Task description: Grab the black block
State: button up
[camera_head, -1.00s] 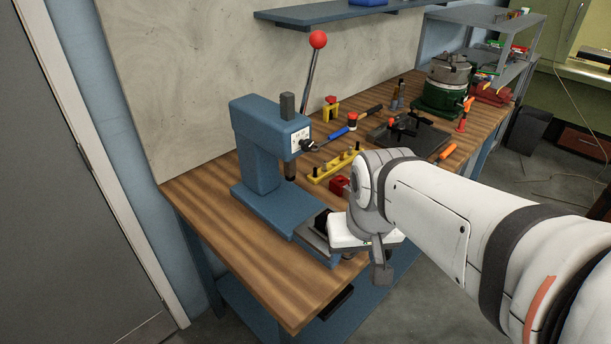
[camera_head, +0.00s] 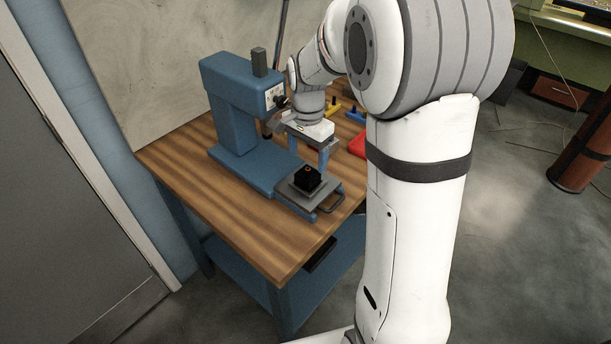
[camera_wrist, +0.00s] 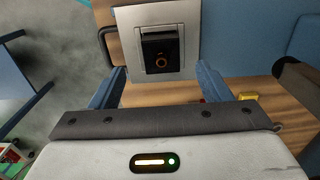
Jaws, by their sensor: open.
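The black block (camera_head: 307,178) sits on a grey plate (camera_head: 293,189) on the base of the blue press (camera_head: 236,110). It has an orange ring mark on it. In the wrist view the block (camera_wrist: 160,52) lies on the pale plate (camera_wrist: 185,15), ahead of the fingers and between their lines. My gripper (camera_head: 308,158) is open and empty, with its blue fingers just behind and above the block. In the wrist view my gripper (camera_wrist: 163,78) shows its two fingers apart, left and right, short of the block.
The press column and head stand close to the left of my gripper. A handle (camera_head: 331,203) sticks out at the plate's front. Yellow and red items lie behind my arm, partly hidden. The wooden bench top (camera_head: 190,165) is bare at left.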

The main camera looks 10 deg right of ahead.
aim_at(308, 168)
jog(key=f, duration=0.2)
jog(key=f+p, duration=0.1)
jog(key=f, duration=0.2)
jog(key=shift+w+d+f, duration=0.1)
jog(key=shift+w+f, duration=0.1)
jog(key=shift+f, duration=0.05)
jog(key=c, duration=1.2)
